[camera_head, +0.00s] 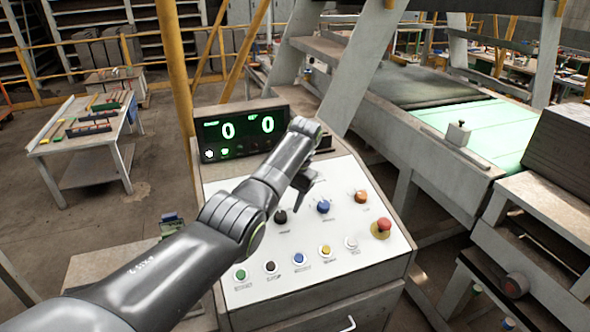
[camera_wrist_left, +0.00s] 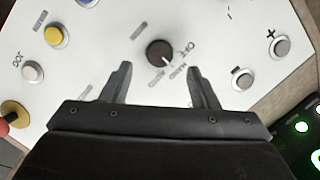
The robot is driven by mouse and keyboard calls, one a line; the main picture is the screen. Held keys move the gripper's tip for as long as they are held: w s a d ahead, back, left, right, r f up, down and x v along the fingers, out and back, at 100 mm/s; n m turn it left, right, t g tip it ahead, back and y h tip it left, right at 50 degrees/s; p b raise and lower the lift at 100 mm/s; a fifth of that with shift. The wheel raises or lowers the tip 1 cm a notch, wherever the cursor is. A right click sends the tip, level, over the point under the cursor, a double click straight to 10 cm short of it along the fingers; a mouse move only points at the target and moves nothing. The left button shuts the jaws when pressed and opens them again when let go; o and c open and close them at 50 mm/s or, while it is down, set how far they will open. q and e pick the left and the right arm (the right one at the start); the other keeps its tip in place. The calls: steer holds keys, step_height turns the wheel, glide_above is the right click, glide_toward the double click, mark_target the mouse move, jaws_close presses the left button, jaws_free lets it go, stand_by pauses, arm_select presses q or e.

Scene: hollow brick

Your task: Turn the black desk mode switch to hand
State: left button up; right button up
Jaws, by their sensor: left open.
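The black desk mode switch (camera_head: 280,216) is a round knob on the white sloping panel of the control desk. In the left wrist view the knob (camera_wrist_left: 159,52) lies just beyond and between the fingertips, with small labels around it, one reading OFF. The knob looks clear of both fingers. My right gripper is out of view.
Blue (camera_head: 323,207) and orange (camera_head: 361,197) knobs and a red emergency button (camera_head: 383,225) sit right of the switch. A row of coloured buttons (camera_head: 325,251) runs along the front. A display (camera_head: 240,130) showing zeros stands behind. A conveyor (camera_head: 465,125) is at right.

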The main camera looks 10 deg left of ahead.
arm_select(q)
steer(key=b+v, duration=0.3)
steer(key=v, duration=0.9)
steer(key=shift+r+b, duration=0.25)
steer(key=shift+b, duration=0.1)
steer(key=shift+d+f, duration=0.1)
